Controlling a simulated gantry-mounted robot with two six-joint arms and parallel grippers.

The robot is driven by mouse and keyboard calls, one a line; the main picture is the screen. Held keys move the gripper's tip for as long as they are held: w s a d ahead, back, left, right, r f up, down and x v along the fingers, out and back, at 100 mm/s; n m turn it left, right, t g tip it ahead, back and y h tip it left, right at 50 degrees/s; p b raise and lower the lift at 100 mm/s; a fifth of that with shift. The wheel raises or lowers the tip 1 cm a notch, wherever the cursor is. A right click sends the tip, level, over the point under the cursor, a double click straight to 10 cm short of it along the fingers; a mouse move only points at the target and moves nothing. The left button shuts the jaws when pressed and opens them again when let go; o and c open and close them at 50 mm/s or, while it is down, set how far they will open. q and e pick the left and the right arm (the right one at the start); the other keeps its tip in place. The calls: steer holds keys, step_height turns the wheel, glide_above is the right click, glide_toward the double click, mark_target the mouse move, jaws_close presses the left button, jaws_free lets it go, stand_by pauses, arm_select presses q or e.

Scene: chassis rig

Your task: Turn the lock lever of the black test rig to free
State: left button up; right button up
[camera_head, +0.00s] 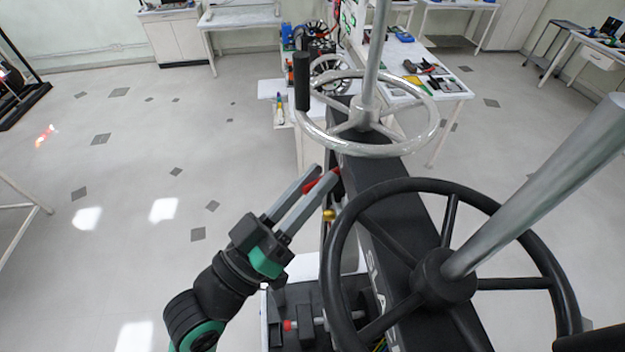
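The black test rig (378,215) runs up the middle of the head view as a long black beam with white lettering. A red lever (308,187) sticks out from its left side, below the silver wheel; I take this for the lock lever. My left gripper (325,174) comes in from the lower left, with its two grey fingers apart and the red lever showing between and beyond them. The fingers partly hide the lever, and I cannot tell whether they touch it. My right gripper is not in view.
A silver handwheel (418,146) with a black handle and a larger black handwheel (343,300) stand over the rig on metal shafts. A yellow knob (329,215) is below the gripper. Open floor lies left.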

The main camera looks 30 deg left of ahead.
arm_select(q)
jaws_close()
stand_by(1.4)
